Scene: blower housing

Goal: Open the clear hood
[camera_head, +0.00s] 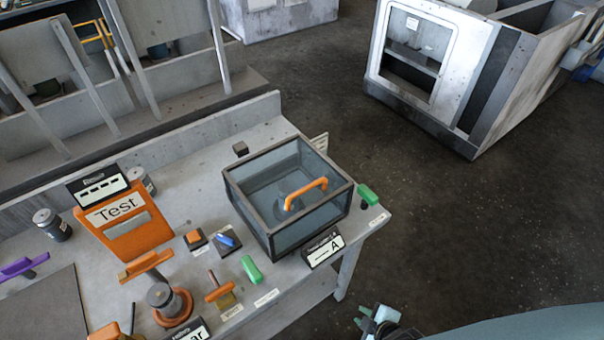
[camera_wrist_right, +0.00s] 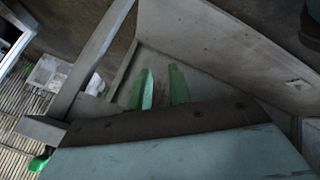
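The clear hood (camera_head: 262,222) is a see-through box with a dark frame and an orange handle (camera_head: 306,190). It sits on the right part of the workbench and looks closed. A grey rounded shape shows dimly inside it. My right gripper (camera_head: 375,318) is at the bottom edge of the head view, beyond the bench's front right corner and well apart from the hood. In the right wrist view its two green fingers (camera_wrist_right: 160,88) stand apart with nothing between them. My left gripper is not in view.
Beside the hood are green levers (camera_head: 368,195) (camera_head: 250,270), a blue switch (camera_head: 228,240) and an "A" label block (camera_head: 323,248). An orange "Test" panel (camera_head: 125,225) stands left on the workbench (camera_head: 190,180). Open floor (camera_head: 470,220) lies to the right, with a machine cabinet (camera_head: 480,70) behind.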

